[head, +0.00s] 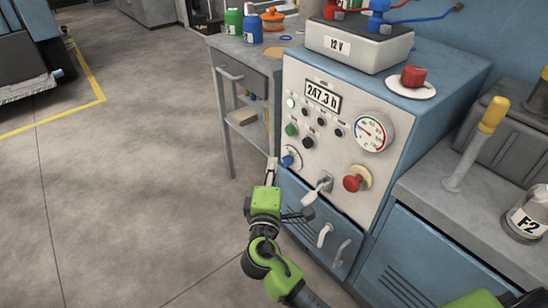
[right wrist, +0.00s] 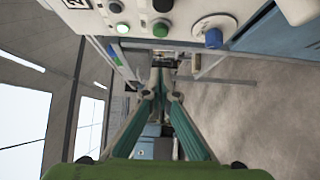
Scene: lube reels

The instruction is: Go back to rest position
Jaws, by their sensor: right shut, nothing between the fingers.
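My right gripper (head: 272,172) shows in the head view in front of the left edge of the blue control cabinet (head: 440,62), close to the blue knob (head: 290,160). Its fingers are closed together and empty. In the right wrist view the closed fingers (right wrist: 160,80) point ahead below the panel, with the blue knob (right wrist: 213,38) and green button (right wrist: 161,29) above them. The fingers seem apart from the panel, but the exact gap is hard to tell. My left gripper does not show.
The panel has a display (head: 322,95), a gauge (head: 372,133), a key with a tag (head: 316,192) and a red knob (head: 354,180). A 12 V battery (head: 360,45) sits on top. A workbench (head: 240,72) stands behind. Open floor (head: 130,190) lies left.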

